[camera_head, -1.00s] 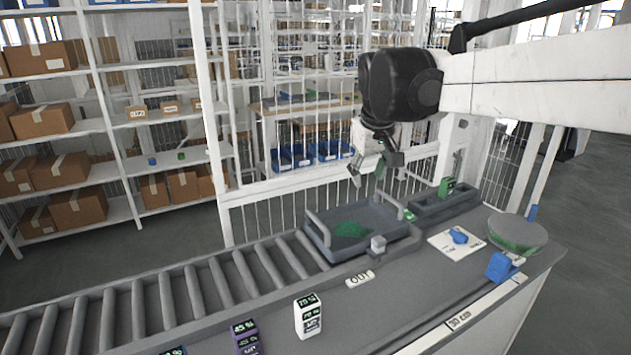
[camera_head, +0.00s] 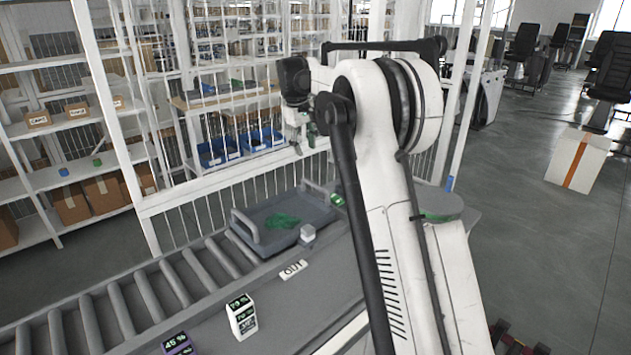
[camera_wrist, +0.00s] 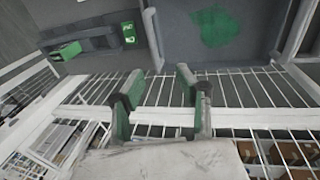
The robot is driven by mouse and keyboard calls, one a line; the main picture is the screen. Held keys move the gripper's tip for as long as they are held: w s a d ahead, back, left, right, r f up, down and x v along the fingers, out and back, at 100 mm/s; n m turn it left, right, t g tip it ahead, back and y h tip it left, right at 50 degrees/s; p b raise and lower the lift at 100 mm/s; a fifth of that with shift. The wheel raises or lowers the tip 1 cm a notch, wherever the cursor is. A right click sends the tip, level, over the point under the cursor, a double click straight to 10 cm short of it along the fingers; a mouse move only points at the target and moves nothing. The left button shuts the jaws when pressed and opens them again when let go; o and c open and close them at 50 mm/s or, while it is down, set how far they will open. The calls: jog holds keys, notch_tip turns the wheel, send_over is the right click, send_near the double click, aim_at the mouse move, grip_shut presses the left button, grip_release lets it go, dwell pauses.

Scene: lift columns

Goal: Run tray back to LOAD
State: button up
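The grey tray (camera_head: 262,217) sits at the right end of the roller conveyor, beside a label reading OUT (camera_head: 293,270). It has a raised handle at each end and a dark green patch or item (camera_head: 283,221) inside. In the wrist view the tray (camera_wrist: 262,50) fills the upper right, with a handle bar on either side. My gripper (camera_head: 304,142) is above and behind the tray, near the white fence. In the wrist view its two fingers (camera_wrist: 160,74) are spread apart with nothing between them. I see no LOAD label.
The rollers (camera_head: 165,295) run to the lower left and look clear. A small grey block (camera_head: 308,233) stands at the tray's front edge. White and purple percent-marked boxes (camera_head: 241,315) stand on the counter. The fence (camera_head: 190,205) runs behind the conveyor. My arm hides the counter's right part.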

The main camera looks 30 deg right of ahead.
aim_at(315, 184)
jog(key=x, duration=0.5)
jog(key=d+x, duration=0.1)
jog(key=x, duration=0.5)
jog(key=w+p+x, duration=0.1)
jog(key=x, duration=0.4)
jog(key=shift+d+f, duration=0.1)
jog(key=shift+d, duration=0.15)
grip_shut()
